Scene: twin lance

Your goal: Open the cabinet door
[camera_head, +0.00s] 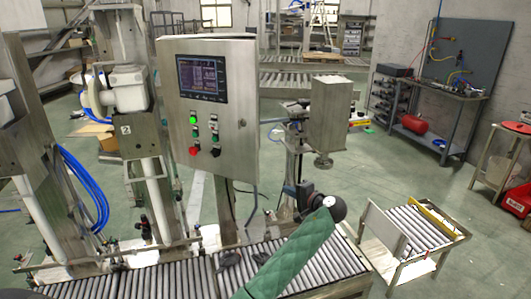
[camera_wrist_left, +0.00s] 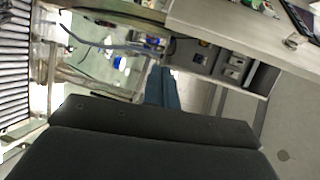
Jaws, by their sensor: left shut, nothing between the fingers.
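The cabinet (camera_head: 222,120) is a grey metal box with a screen (camera_head: 202,78), buttons and a red knob on its front door. A small lock (camera_head: 241,123) sits near the door's right edge. In the left wrist view, the blue-grey fingers (camera_wrist_left: 162,88) are together, and the cabinet's door (camera_wrist_left: 240,37) crosses the top right. My right gripper is not in view.
A roller conveyor (camera_head: 140,278) runs below the cabinet. A metal box on a post (camera_head: 330,112) stands right of the cabinet, close behind my left gripper. A small roller cart (camera_head: 412,232) stands at right. Blue hoses (camera_head: 85,190) hang at left.

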